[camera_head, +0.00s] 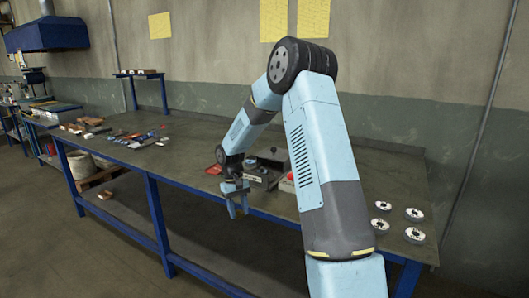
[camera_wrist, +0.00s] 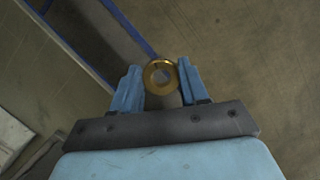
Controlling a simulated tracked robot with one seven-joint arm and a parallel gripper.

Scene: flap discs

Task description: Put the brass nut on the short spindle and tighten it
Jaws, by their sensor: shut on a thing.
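The brass nut (camera_wrist: 150,74) is a gold ring held between the two blue fingers of my gripper (camera_wrist: 160,88) in the wrist view. In the head view my gripper (camera_head: 238,208) points down at the front edge of the bench, and the nut is too small to make out there. Behind my gripper stands a dark grey fixture (camera_head: 262,174) with round parts on top. My arm partly covers it, and I cannot tell which part is the short spindle.
Several white-and-dark discs (camera_head: 414,214) lie at the right end of the workbench (camera_head: 190,180). A red item (camera_head: 214,169) lies left of the fixture, and small tools (camera_head: 140,138) lie further left. Under the wrist view there is open floor (camera_wrist: 240,60).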

